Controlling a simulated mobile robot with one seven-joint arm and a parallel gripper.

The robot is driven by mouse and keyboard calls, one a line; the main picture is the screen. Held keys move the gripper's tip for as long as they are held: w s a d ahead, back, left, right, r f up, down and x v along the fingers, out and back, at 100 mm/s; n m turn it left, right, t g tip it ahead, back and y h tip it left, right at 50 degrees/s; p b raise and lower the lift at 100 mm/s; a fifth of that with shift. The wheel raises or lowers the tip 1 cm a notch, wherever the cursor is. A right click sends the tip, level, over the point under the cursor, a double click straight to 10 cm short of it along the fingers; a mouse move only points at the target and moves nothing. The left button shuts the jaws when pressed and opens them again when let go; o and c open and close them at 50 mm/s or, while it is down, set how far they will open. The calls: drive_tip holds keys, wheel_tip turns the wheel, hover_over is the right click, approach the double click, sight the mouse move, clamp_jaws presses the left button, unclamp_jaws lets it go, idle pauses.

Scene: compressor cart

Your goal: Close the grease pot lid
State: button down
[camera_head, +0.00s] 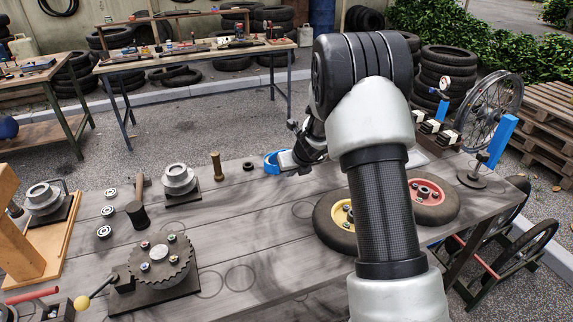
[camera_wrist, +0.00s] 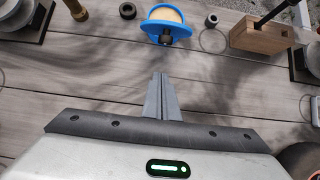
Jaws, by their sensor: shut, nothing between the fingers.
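The grease pot is blue. In the wrist view its round mouth (camera_wrist: 166,14) is uncovered and shows a pale tan surface inside. A wide blue part that looks like the opened lid (camera_wrist: 148,29) is on the near side, with a dark knob or block at its middle. In the head view the blue pot (camera_head: 270,161) stands near the far edge of the bench, partly hidden by my gripper. My gripper (camera_wrist: 159,76) is shut and empty, its fingers pointing at the pot's near side. A gap shows between fingertips and pot in the wrist view.
A black ring (camera_wrist: 127,11) and a brass piece (camera_wrist: 76,10) lie left of the pot. A small dark cylinder (camera_wrist: 211,20) and a wooden block (camera_wrist: 262,37) are to its right. Two wheels (camera_head: 333,222) lie under my arm. The bench before the pot is clear.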

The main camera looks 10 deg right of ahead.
drive_tip(key=shift+w+a+r+p, duration=0.15)
drive_tip(key=shift+w+r+p, duration=0.15)
drive_tip(key=shift+w, duration=0.3)
drive_tip(key=shift+w+a+r+p, duration=0.1)
drive_tip(key=shift+w+r+p, duration=0.15)
drive_tip(key=shift+w, duration=0.4)
drive_tip(key=shift+w+a+r+p, duration=0.2)
drive_tip(key=shift+w+p, duration=0.15)
drive_tip(key=shift+w, duration=0.25)
drive_tip(key=shift+r, duration=0.1)
